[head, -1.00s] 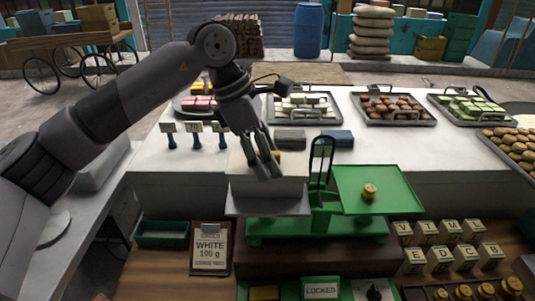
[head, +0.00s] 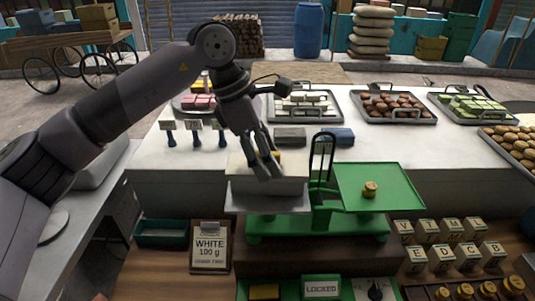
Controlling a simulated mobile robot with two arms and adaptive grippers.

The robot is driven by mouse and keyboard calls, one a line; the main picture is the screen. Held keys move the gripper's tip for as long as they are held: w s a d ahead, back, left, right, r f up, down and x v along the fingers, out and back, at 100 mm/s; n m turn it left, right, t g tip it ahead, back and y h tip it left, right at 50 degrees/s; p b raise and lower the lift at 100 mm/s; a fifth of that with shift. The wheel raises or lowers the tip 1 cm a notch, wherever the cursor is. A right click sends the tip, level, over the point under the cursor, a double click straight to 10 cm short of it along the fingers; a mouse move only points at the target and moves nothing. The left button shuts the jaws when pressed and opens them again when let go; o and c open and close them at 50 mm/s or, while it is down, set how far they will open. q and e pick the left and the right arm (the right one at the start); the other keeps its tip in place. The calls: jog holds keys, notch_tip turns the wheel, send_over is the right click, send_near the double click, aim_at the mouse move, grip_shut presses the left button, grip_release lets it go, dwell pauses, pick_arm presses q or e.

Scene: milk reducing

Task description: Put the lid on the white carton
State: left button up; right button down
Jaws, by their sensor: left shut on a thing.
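The white carton (head: 270,188) sits on the left grey pan (head: 266,206) of the green balance scale. A flat pale lid (head: 239,167) lies over the carton's top, roughly lined up with it. I cannot tell whether it is fully seated. My left gripper (head: 266,170) reaches down from the upper left and is shut on the lid near its middle. Its fingers cover much of the lid, and a small yellowish patch shows just behind them. My right gripper is not in view.
The scale's right green pan (head: 384,187) carries a small brass weight (head: 370,189). A dark grey block (head: 290,136) and a blue block (head: 337,137) lie behind the carton. Several trays of sweets fill the counter's back. A WHITE 100 g card (head: 210,246) stands in front.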

pick_arm(q)
jog(key=shift+f+b, duration=0.35)
jog(key=shift+b, duration=0.05)
dwell(0.5)
jog(key=o, duration=0.8)
jog(key=shift+o, duration=0.5)
jog(key=o, duration=0.4)
jog(key=shift+r+p, duration=2.2)
jog(key=shift+r, duration=1.35)
